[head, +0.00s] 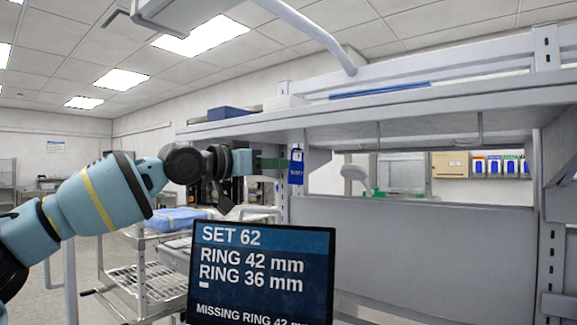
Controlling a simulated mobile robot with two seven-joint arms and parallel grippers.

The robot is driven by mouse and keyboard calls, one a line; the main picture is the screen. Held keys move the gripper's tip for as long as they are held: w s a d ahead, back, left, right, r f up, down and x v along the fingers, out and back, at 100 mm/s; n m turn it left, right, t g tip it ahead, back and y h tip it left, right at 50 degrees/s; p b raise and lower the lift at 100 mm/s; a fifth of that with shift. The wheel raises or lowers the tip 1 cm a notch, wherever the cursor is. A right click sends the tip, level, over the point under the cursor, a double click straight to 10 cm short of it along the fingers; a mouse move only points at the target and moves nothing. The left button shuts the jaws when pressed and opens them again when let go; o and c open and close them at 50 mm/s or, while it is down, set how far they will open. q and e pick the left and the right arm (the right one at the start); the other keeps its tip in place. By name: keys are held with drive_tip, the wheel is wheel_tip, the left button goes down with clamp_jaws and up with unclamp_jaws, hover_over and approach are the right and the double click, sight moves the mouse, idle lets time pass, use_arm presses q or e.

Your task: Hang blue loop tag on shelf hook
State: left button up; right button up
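The blue loop tag (296,170) hangs upright just below the front edge of the shelf (400,102), left of centre in the head view. It has small pale lettering and a light loop at its top. My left gripper (284,164) reaches in from the left, and its green fingers end at the tag's left side, seemingly shut on it. Thin hooks show under the shelf, one at the right (481,130) and one near the middle (379,134). Whether the loop touches any hook is too small to tell. My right gripper is out of view.
A dark screen (262,270) listing ring sizes stands in the front. A wire cart (150,285) with a blue wrapped bundle (180,219) is at the left. A grey panel (420,245) closes the space below the opening. Blue-labelled boxes (495,167) sit beyond it.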

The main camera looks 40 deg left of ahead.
sight(297, 165)
use_arm(q)
drive_tip(key=w, duration=0.4)
drive_tip(key=shift+w+d+f, duration=0.15)
drive_tip(key=shift+w+d, duration=0.05)
drive_tip(key=shift+d, duration=0.2)
drive_tip(key=shift+w+d, duration=0.2)
drive_tip(key=shift+w, duration=1.05)
clamp_jaws()
